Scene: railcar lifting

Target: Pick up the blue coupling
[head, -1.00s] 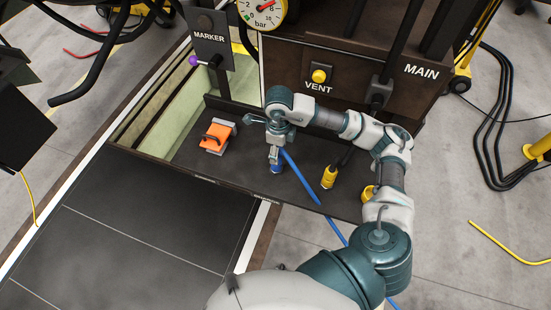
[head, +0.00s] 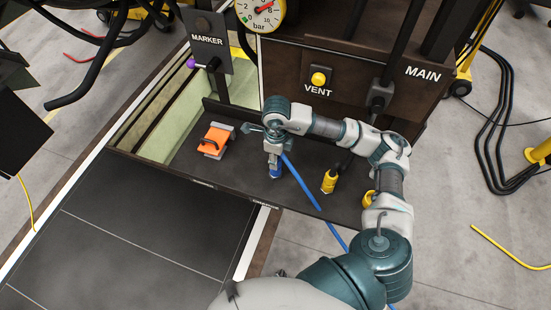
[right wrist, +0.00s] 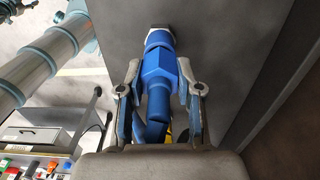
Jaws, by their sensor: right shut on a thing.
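The blue coupling (right wrist: 157,75) sits between the two fingers of my right gripper (right wrist: 158,80) in the right wrist view. The fingers are shut on its sides. In the head view my right gripper (head: 273,160) points down over the dark tray, and only a small blue part of the coupling (head: 275,174) shows below it. A blue hose (head: 300,181) runs from there to the lower right. I cannot tell whether the coupling touches the tray. My left gripper is not in view.
The dark tray (head: 225,178) also holds an orange block with a handle (head: 214,141) and a yellow coupling (head: 329,182). Behind stands the panel with the VENT button (head: 319,79) and a gauge (head: 262,12). A MARKER post (head: 208,42) with a purple knob stands left.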

